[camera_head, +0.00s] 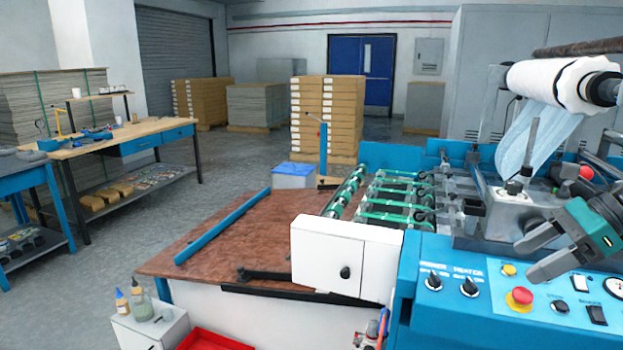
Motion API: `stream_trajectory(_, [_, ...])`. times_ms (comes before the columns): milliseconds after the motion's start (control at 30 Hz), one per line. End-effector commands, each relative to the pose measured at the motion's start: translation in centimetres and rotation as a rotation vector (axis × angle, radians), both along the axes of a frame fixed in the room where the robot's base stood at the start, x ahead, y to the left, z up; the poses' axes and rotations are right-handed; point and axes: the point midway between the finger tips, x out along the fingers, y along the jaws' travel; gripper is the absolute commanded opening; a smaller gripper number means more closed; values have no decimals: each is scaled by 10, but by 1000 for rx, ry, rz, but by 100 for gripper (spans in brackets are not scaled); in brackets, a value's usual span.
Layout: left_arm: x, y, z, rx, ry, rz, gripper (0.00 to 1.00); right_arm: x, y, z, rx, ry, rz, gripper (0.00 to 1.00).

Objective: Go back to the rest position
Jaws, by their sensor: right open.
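My right gripper (533,256) comes in from the right edge in the head view. Its two grey fingers are spread apart and nothing is between them. It hovers over the blue control panel (450,254) of the laminating machine, above the red emergency button and the black switches. The white film roll (560,82) is mounted at the upper right, with a pale film sheet (535,140) hanging down from it. My left gripper is not in the picture.
The machine's rollers and green belts (385,208) lie left of the gripper. A brown feed table (225,235) and a white box (343,262) stand in front. Workbenches (125,138) are at the left. Stacked cartons (325,115) stand behind. Grey floor is clear between bench and machine.

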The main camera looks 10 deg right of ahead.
Motion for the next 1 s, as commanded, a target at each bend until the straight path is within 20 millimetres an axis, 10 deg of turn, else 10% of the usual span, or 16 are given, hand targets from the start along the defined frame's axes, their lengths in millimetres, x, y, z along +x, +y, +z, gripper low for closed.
stream_trajectory(567, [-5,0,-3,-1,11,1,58,-56,45,-212,1264,523,-1253,70])
stream_trajectory(933, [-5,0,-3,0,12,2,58,-114,161,-313,2027,1192,-1960,70])
stream_trajectory(967, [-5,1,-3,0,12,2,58,-118,173,-317,-2067,-1250,1998,70])
stream_trajectory(1000, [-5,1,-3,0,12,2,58,-123,188,-321,-1988,-1241,1920,70])
